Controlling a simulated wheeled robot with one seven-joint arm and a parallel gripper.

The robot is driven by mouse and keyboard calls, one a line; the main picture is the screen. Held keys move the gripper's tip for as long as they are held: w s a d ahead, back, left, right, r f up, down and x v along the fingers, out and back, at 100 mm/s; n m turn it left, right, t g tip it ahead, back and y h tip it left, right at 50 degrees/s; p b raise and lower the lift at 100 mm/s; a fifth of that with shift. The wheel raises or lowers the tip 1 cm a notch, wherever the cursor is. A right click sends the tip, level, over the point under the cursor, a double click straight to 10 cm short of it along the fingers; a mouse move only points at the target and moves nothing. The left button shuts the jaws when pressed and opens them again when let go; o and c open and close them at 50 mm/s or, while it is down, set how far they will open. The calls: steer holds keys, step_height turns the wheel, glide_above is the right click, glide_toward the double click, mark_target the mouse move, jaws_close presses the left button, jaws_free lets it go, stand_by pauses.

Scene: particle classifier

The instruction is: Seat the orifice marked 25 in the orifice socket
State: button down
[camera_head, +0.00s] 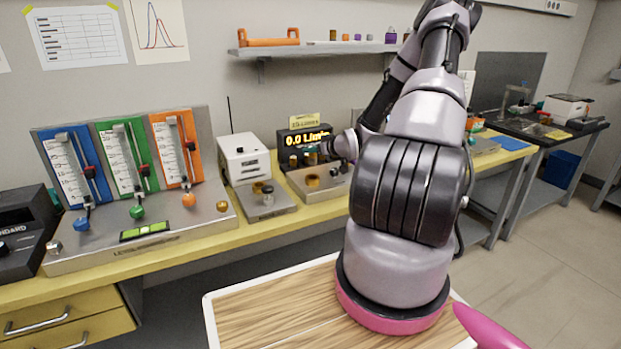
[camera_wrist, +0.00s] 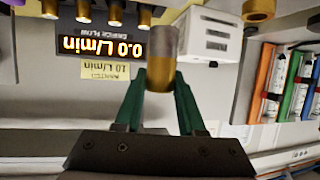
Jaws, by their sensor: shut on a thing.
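My gripper (camera_wrist: 160,88) has green fingers shut on a small cylinder (camera_wrist: 163,48), grey at one end and brass at the other. I cannot read a mark on it, so I cannot tell if it is the 25. In the head view my gripper (camera_head: 318,149) is in front of the flow display (camera_head: 305,137), above its metal base, partly hidden by my arm. A brass ring-like part (camera_head: 313,181) stands on that base; I cannot tell if it is the orifice socket. Several brass pieces (camera_wrist: 83,10) stand in a row by the display.
A white box (camera_head: 244,158) with a small metal plate (camera_head: 266,200) stands left of the display. Further left is a panel of blue, green and orange flow tubes (camera_head: 128,165). A shelf (camera_head: 325,49) hangs above the yellow bench (camera_head: 258,235).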

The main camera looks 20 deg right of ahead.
step_height(320, 180, down, 8)
steer(key=shift+r, duration=0.2)
steer(key=shift+f, duration=0.15)
steer(key=c, duration=0.5)
jaws_free()
